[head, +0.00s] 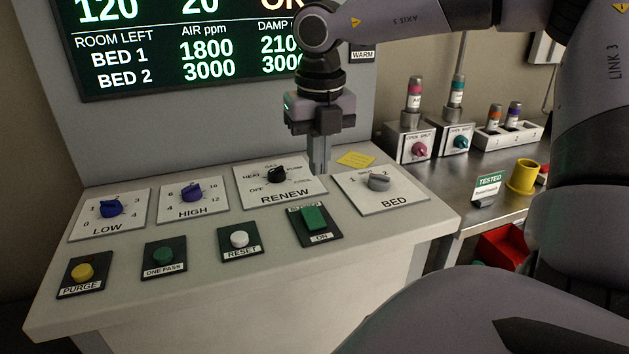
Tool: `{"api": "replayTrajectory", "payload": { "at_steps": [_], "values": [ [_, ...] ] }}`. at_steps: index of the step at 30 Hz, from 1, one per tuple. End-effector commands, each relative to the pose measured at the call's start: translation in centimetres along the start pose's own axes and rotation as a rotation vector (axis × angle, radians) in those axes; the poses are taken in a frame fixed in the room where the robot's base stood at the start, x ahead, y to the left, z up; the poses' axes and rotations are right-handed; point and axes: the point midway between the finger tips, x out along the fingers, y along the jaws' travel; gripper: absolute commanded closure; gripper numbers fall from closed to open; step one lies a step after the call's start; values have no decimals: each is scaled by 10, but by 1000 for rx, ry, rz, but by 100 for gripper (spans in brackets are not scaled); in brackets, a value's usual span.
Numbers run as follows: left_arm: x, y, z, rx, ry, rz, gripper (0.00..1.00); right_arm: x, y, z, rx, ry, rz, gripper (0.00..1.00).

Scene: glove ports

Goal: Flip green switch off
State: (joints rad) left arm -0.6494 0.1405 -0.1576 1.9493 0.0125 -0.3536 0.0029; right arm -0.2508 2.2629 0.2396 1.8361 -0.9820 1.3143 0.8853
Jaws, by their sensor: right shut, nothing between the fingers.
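The green switch (314,218) is a green rocker on a dark plate at the right of the front row on the sloped panel. The plate has a label reading ON below the rocker, and its upper label is too small to read surely. My right gripper (319,170) points down above the panel, behind the green switch in the picture, near the RENEW plate. Its fingers are shut with nothing between them, and it appears apart from the switch. My left gripper is not in view.
The RENEW knob (276,174) and BED knob (379,181) are close to my right gripper. A white RESET button (239,239) is left of the switch. A yellow note (356,160) lies behind. A display (190,45) stands at the back. A yellow cup (522,177) is on the side bench.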

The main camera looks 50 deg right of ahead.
Motion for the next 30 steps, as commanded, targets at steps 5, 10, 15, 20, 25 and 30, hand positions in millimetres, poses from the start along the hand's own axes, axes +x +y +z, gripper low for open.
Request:
{"api": "replayTrajectory", "payload": {
  "at_steps": [5, 10, 15, 20, 25, 30],
  "values": [
    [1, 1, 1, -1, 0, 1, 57, -30, 0, -1, 0, -4, 0, 100],
    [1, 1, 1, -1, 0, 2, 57, -42, 0, -2, -1, -2, 0, 100],
    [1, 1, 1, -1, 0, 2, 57, -44, 0, -2, -1, -1, 0, 100],
    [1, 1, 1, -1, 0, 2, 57, -43, 0, -2, -1, -1, 0, 100],
    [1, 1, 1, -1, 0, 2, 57, -43, 1, -3, -62, -4, -2, 100],
    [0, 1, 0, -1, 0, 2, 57, -42, 5, -6, -291, -16, -11, 100]
  ]
}}
